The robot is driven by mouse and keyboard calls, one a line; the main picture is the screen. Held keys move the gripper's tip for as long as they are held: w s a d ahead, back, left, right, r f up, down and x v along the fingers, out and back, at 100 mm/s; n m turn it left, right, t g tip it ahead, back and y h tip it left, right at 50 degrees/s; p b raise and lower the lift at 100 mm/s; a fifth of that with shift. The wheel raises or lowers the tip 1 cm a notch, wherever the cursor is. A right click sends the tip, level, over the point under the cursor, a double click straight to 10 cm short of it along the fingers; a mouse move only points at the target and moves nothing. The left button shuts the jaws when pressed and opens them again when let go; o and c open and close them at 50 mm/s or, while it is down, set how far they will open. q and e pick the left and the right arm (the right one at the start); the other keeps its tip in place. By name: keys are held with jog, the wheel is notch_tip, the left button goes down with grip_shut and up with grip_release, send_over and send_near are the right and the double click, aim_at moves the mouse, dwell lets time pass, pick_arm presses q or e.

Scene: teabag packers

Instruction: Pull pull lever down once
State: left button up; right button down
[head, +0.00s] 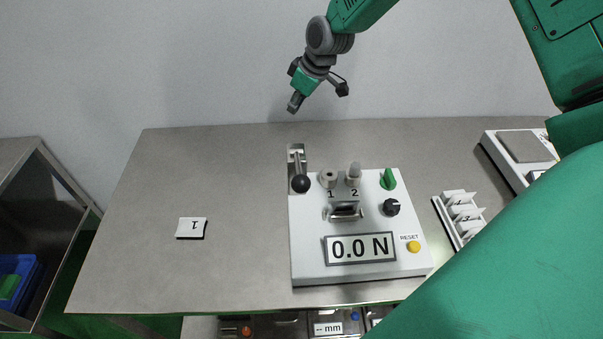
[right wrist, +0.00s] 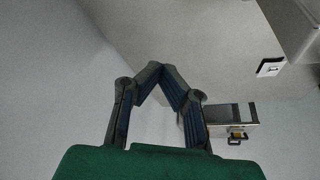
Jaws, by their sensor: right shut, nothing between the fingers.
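The pull lever (head: 300,184) has a black ball knob on a short metal arm. It sits in a slotted metal bracket (head: 292,150) at the back left corner of the white tester box (head: 307,260), with the knob hanging below the slot. The display (head: 359,248) reads 0.0 N. My right gripper (head: 293,105) is above the back of the table, apart from the lever and higher in the picture. In the right wrist view its fingertips (right wrist: 160,70) meet, with nothing between them. My left gripper is out of view.
A white card marked 1 (head: 191,228) lies left of the box on the grey table (head: 130,240). A rack (head: 460,218) and a scale (head: 525,146) stand at right. My green arm covers the lower right. The table's left side is mostly clear.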

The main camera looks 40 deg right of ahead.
notch_tip(320, 180, up, 8)
jog(key=p, duration=0.6)
jog(key=shift+f, duration=0.1)
dwell(0.4)
